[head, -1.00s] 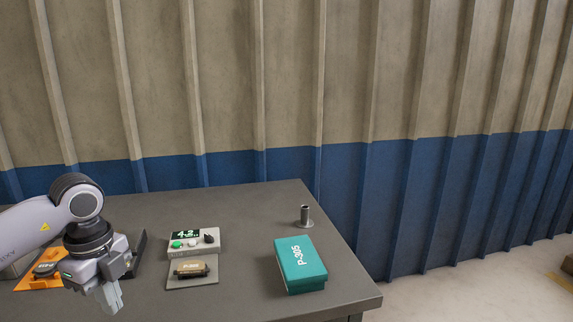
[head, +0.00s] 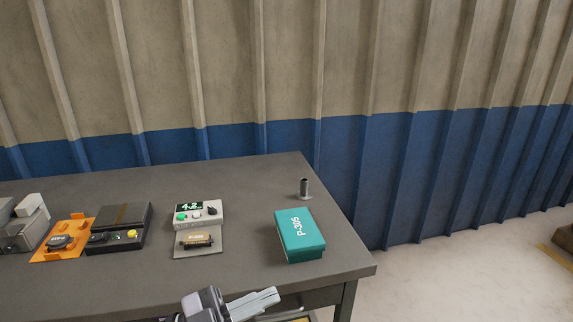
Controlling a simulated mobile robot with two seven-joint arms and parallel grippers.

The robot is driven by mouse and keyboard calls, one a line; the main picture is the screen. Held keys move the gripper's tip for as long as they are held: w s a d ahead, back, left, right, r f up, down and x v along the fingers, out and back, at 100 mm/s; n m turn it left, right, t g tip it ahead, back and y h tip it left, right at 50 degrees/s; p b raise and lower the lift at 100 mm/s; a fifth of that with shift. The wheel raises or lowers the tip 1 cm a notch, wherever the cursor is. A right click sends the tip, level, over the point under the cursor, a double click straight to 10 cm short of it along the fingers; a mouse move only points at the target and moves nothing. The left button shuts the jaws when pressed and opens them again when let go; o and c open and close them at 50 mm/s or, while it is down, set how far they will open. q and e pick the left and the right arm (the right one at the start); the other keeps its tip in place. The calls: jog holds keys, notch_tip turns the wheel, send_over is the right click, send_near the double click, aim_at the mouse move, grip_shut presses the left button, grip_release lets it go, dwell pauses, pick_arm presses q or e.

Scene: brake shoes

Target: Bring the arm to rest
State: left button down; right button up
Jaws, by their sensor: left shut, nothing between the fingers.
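My left gripper (head: 254,304) is at the bottom of the head view, in front of the table's front edge and below the tabletop. Its pale fingers are together, point right and hold nothing. Most of the left arm is out of the picture. My right gripper is not in view.
The tabletop's front strip is clear.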

pick_arm(q)
jog(key=a+f+n+t+y+p, duration=0.1)
jog(key=a+f+n+t+y, duration=0.9)
jog(key=n, duration=0.3)
jog(key=s+a+f+n+g+y, duration=0.2)
jog(key=s+a+f+g+y, duration=0.1)
jog(key=s+f, duration=0.3)
jog(key=s+a+f+n+g+y+p, duration=0.1)
jog(key=s+a+f+n+g+y, duration=0.1)
jog(key=s+f, duration=0.4)
notch_tip(320, 180, down, 2)
jog(key=a+g+y, duration=0.1)
jog(key=y, duration=0.1)
jog(key=shift+a+f+n+g+y, duration=0.15)
jog(key=shift+f+n+g+y, duration=0.15)
jog(key=shift+n+y, duration=0.1)
jog(key=shift+r, duration=0.1)
